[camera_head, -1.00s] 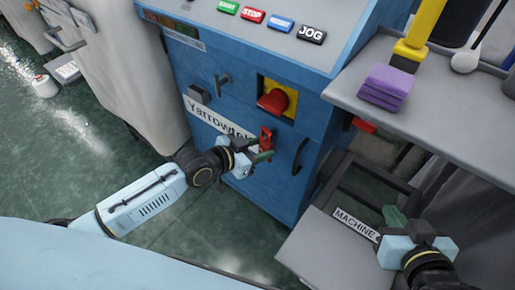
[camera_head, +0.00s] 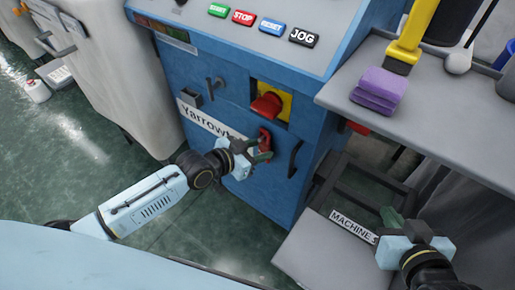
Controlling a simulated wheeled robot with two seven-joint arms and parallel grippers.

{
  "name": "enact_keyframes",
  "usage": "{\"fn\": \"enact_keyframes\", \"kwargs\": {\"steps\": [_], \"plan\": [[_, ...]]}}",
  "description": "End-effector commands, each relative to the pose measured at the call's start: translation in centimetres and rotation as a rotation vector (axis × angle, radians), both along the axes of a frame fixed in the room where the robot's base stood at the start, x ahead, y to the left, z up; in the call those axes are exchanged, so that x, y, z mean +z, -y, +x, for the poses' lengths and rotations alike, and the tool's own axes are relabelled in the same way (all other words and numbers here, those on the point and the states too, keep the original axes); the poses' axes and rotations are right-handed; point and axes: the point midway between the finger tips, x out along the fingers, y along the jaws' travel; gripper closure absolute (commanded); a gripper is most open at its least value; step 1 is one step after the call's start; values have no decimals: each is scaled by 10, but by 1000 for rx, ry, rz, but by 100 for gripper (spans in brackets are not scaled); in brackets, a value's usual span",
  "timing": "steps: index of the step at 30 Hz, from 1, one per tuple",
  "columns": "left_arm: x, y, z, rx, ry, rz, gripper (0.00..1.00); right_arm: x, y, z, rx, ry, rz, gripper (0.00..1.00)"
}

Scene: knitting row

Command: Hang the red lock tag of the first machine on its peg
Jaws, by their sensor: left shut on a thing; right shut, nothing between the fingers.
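The red lock tag (camera_head: 265,138) is at the front of the blue machine (camera_head: 230,85), below the red rotary switch on its yellow plate (camera_head: 268,104). My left gripper (camera_head: 263,155) is shut on the tag and holds it close to the machine's front panel. I cannot tell whether the tag touches a peg; the fingers and tag cover that spot. A small peg-like handle (camera_head: 215,86) sticks out at the panel's upper left. My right gripper (camera_head: 392,217) is shut and empty over the grey surface at the lower right.
A "MACHINE" label (camera_head: 353,226) lies on the lower grey box. A black handle (camera_head: 295,158) is right of the tag. Open green floor lies at left.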

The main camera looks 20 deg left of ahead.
Motion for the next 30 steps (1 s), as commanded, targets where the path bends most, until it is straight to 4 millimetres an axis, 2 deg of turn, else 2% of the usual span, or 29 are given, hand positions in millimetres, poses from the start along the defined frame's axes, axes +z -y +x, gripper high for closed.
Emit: {"fn": "enact_keyframes", "kwargs": {"steps": [10,11,15,17,30], "plan": [[0,0,0,0,0,0,84,0,0,0,-1,4,1,100],[0,0,0,0,1,1,58,0,0,0,-1,4,1,100],[0,-1,0,1,1,1,40,0,0,0,-1,4,1,100],[0,-1,1,1,2,1,34,0,0,0,-1,4,1,100],[2,-4,3,7,6,5,34,-1,0,0,-1,-1,0,100]]}}
